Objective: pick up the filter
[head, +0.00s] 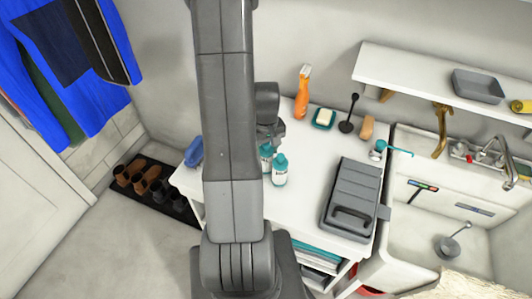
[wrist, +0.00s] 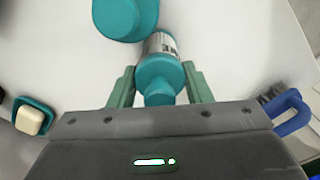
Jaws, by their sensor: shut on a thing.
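My gripper (wrist: 158,70) is shut on a teal-capped bottle (wrist: 161,44) with a pale, labelled body, one finger on each side of it. In the head view this bottle (head: 266,158) is on or just over the white counter, partly hidden by my arm; I cannot tell whether it is lifted. A second teal-capped bottle (head: 280,172) stands close to its right; its teal top shows in the wrist view (wrist: 125,15). Nothing else looks clearly like a filter, and I cannot confirm that the held bottle is one.
The white counter (head: 305,205) also holds an orange spray bottle (head: 302,92), a soap dish (head: 323,117), a black-handled tool (head: 349,118), a grey case (head: 352,197) and a blue item (head: 194,151). A sink (head: 415,225) is to the right, under a shelf (head: 425,72).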

